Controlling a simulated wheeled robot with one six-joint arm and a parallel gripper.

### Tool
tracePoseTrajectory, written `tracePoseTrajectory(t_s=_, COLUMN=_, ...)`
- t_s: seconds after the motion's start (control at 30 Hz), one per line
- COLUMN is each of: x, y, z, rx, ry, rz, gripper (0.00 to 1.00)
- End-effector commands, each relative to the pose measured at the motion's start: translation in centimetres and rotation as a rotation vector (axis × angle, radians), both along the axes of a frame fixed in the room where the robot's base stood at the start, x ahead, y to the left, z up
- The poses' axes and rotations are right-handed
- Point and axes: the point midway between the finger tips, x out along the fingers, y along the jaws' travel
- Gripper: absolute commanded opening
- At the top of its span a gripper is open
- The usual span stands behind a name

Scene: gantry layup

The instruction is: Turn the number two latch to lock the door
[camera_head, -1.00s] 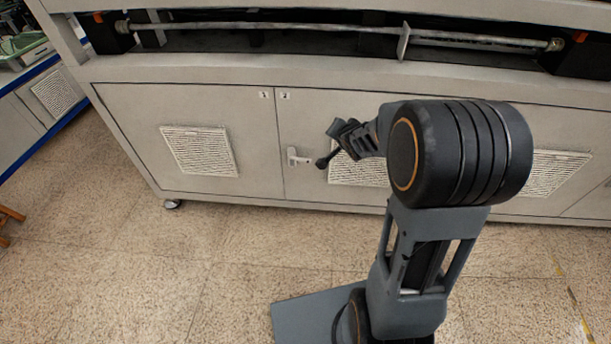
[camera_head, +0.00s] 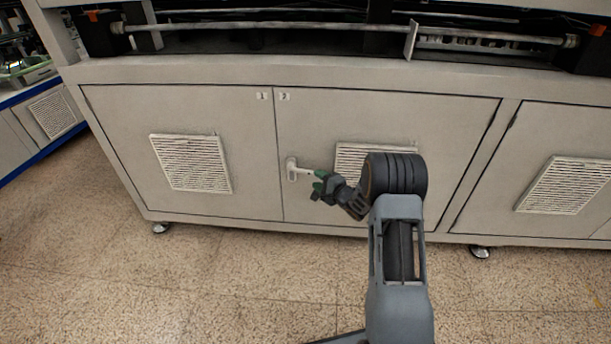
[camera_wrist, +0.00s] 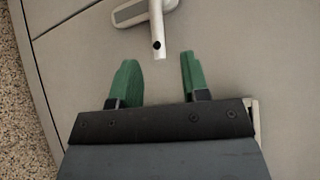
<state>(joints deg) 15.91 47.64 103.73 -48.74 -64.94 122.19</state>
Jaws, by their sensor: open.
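The number two door (camera_head: 420,120) is a beige cabinet panel with a small "2" label (camera_head: 285,97) at its upper left corner. Its white latch (camera_head: 293,169) sits near the door's left edge, with the handle pointing right in the head view. In the wrist view the latch handle (camera_wrist: 157,30) hangs from its base plate (camera_wrist: 130,12) at the top, its end just ahead of the fingertips. My gripper (camera_head: 315,186) is by the handle's free end in the head view. In the wrist view my gripper (camera_wrist: 157,70) has its green fingers apart, with nothing between them.
The left door (camera_head: 180,110) carries a "1" label and a vent grille (camera_head: 190,162). Another vent (camera_head: 362,160) is partly behind my arm. A rail (camera_head: 270,25) runs along the machine's top. The speckled floor (camera_head: 150,290) in front is clear.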

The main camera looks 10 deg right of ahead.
Motion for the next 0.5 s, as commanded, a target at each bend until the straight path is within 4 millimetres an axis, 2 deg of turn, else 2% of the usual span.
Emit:
tracePoseTrajectory(t_s=0.2, x=3.5, y=1.8, z=-0.6, rx=-0.002, ry=-0.001, rz=0.0, gripper=0.42)
tracePoseTrajectory(t_s=0.5, x=6.2, y=3.2, z=-0.7, rx=-0.001, ry=0.001, rz=-0.001, gripper=0.42)
